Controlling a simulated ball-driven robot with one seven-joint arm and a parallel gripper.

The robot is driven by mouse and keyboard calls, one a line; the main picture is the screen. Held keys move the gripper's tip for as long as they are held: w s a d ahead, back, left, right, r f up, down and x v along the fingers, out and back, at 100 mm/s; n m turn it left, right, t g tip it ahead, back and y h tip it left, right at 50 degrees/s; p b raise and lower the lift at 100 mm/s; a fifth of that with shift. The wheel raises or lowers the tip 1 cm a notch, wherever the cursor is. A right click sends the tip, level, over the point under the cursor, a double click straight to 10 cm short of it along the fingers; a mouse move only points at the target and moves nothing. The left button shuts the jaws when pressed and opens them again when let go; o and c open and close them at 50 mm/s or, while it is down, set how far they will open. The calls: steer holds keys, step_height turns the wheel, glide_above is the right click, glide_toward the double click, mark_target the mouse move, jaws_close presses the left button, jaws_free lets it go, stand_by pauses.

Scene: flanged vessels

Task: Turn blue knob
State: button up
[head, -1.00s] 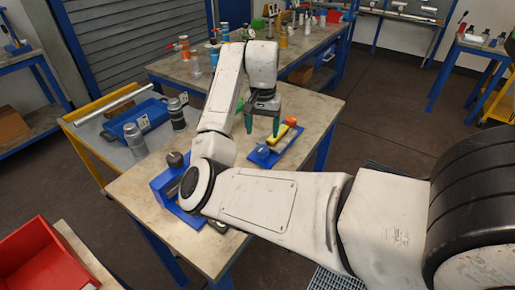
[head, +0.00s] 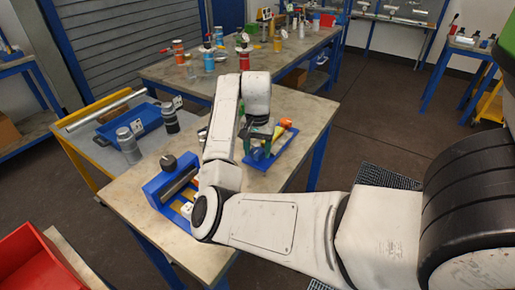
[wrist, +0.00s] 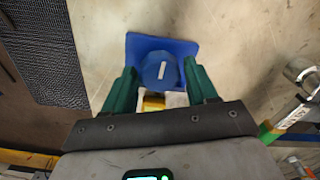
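The blue knob (wrist: 161,70) is round with a white line on its face, and sits on a blue base plate (wrist: 135,42). In the head view the knob (head: 258,154) is partly hidden by my gripper (head: 259,141), at the near end of the plate. In the wrist view my gripper (wrist: 160,80) is open, with one green finger on each side of the knob. Gaps show between the fingers and the knob, so it is not gripped. A bit of yellow shows just below the knob there.
An orange part (head: 285,123) sits at the plate's far end. A blue fixture with a dark round knob (head: 168,162) stands nearer on the same table. Grey and dark cylinders (head: 127,143) stand on the yellow-framed cart at left. The tabletop right of the plate is clear.

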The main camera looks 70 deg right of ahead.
mark_target(257, 150)
steer(key=c, duration=0.7)
steer(key=shift+r+m+p, duration=0.1)
steer(key=shift+m+p, duration=0.2)
steer(key=shift+c, duration=0.2)
steer(key=shift+m, duration=0.5)
steer(key=o, duration=1.1)
steer(key=shift+c, duration=0.2)
step_height(257, 150, up, 11)
steer(key=p, duration=0.2)
steer(key=shift+f, duration=0.2)
